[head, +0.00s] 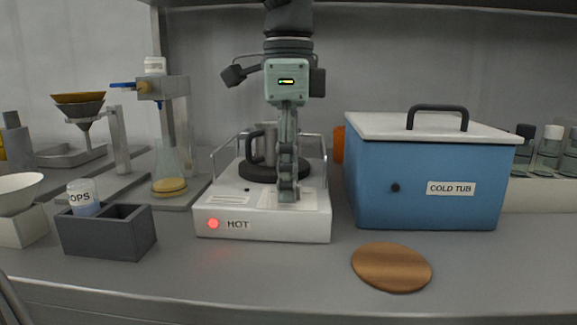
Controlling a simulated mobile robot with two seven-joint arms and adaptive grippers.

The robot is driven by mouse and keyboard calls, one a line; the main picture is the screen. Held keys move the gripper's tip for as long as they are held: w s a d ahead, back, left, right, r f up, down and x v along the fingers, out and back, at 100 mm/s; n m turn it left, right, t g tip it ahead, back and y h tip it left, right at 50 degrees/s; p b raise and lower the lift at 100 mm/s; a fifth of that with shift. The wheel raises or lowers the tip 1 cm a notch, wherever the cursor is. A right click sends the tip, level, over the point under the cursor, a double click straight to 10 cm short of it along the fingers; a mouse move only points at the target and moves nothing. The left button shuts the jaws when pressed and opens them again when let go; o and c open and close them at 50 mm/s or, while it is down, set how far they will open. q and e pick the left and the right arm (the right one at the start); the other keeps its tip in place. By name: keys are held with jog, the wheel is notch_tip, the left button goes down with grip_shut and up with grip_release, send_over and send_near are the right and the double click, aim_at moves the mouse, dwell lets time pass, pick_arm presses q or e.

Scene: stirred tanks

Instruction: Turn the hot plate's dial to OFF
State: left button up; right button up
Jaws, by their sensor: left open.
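The white hot plate (262,228) stands on the bench in the middle of the head view. Its front shows a lit red lamp (213,224) and a label reading HOT. A grey metal vessel with a dark handle (256,146) stands on its round black heating disc (259,174). My left gripper (288,196) points straight down over the right front of the hot plate, open, seen edge-on. Its fingertips are at or just above a pale panel on the top. I cannot see the dial; the gripper may cover it. My right gripper is not in view.
A blue cold tub (424,190) with a white lid stands close on the right. A wooden disc (391,267) lies in front. On the left are a grey divided box (107,232) and a flask (168,175) at a stand. Thin rails flank the heating disc.

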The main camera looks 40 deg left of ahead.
pick_arm(q)
notch_tip(320, 180, up, 12)
dwell(0.5)
dwell(0.4)
